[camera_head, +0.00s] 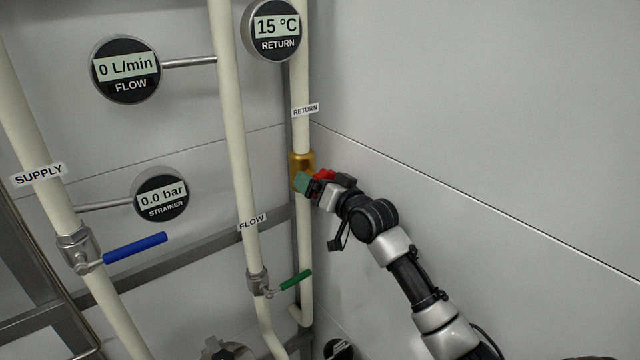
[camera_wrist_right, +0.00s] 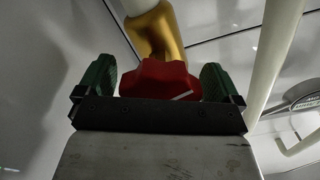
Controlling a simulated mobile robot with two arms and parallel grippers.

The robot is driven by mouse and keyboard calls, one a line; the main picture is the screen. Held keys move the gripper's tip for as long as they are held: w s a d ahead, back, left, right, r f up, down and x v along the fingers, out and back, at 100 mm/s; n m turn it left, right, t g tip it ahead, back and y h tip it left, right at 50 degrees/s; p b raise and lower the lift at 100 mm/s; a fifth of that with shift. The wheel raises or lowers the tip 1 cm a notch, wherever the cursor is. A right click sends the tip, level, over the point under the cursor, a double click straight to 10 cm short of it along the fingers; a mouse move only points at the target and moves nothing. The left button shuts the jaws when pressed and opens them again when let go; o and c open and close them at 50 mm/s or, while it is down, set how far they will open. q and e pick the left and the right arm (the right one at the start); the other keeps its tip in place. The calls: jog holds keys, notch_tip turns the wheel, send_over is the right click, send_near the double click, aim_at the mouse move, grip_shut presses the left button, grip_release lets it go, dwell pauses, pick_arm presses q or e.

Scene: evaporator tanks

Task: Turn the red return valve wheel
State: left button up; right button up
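The red return valve wheel (camera_wrist_right: 160,80) sits on a brass valve body (camera_head: 302,160) on the return pipe (camera_head: 302,85). In the head view only a bit of red (camera_head: 324,175) shows beside my right gripper (camera_head: 305,182), which covers most of the wheel. In the right wrist view the green fingers of my right gripper (camera_wrist_right: 158,82) stand on both sides of the wheel and appear to touch its edges. A short white mark shows on the wheel's face. My left gripper is not in view.
The flow pipe (camera_head: 236,130) with a green lever (camera_head: 296,281) runs left of the return pipe. The supply pipe (camera_head: 40,150) with a blue lever (camera_head: 135,247) is farther left. The return gauge (camera_head: 274,30) reads 15 °C, the flow gauge (camera_head: 125,69) 0 L/min. The right wall is bare.

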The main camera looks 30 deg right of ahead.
jog(key=shift+s+f, duration=0.1)
jog(key=shift+s, duration=0.2)
jog(key=s+b, duration=0.4)
jog(key=s, duration=0.6)
jog(key=shift+d, duration=0.4)
jog(key=shift+s, duration=0.1)
